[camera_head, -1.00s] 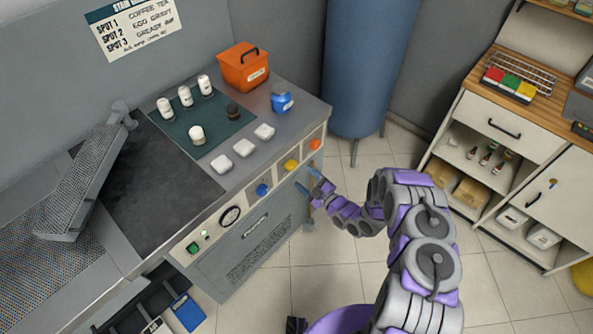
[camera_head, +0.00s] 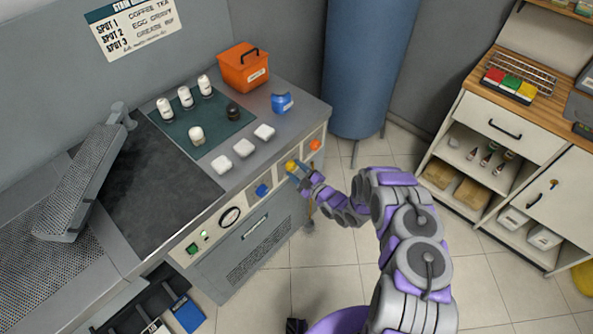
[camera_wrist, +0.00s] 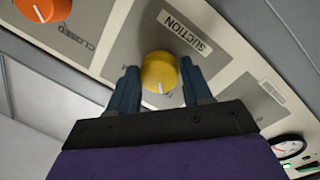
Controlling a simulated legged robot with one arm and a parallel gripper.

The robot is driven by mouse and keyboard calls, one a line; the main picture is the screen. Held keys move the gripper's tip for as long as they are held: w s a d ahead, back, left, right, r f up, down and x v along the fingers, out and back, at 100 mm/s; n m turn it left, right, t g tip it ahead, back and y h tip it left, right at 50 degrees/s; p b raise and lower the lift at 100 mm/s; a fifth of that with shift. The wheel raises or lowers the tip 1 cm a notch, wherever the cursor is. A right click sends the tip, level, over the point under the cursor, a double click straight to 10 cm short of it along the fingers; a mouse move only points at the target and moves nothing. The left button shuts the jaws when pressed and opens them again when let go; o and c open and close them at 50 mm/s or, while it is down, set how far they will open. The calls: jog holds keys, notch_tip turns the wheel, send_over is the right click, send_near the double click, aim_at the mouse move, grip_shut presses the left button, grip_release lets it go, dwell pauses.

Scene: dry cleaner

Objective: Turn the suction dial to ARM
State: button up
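The suction dial is a yellow knob (camera_wrist: 159,73) with a white pointer line, beside a SUCTION label (camera_wrist: 185,31) in the wrist view. In the head view the yellow dial (camera_head: 291,166) sits on the front panel of the pressing station. My gripper (camera_wrist: 160,85) has its two blue-grey fingers on either side of the dial, with the dial between the tips. In the head view my gripper (camera_head: 299,174) is at the panel. I cannot tell whether the fingers touch the dial. The position lettering around the dial is mostly hidden or too small to read.
An orange dial (camera_wrist: 42,8) with a CLOSED marking is next to the suction dial. A blue knob (camera_head: 262,190), a gauge (camera_head: 229,217) and a green switch (camera_head: 203,233) share the panel. The floor (camera_head: 340,260) in front is clear.

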jog(key=c, duration=0.6)
jog(key=shift+o, duration=0.2)
jog(key=shift+m, duration=0.3)
jog(key=m, duration=0.6)
jog(key=shift+g+p, duration=0.3)
jog(key=shift+g, duration=0.1)
jog(key=m, duration=0.5)
jog(key=shift+r+g, duration=0.15)
jog(key=shift+g, duration=0.25)
jog(key=m, duration=0.5)
jog(key=shift+g, duration=0.3)
jog(key=o, duration=1)
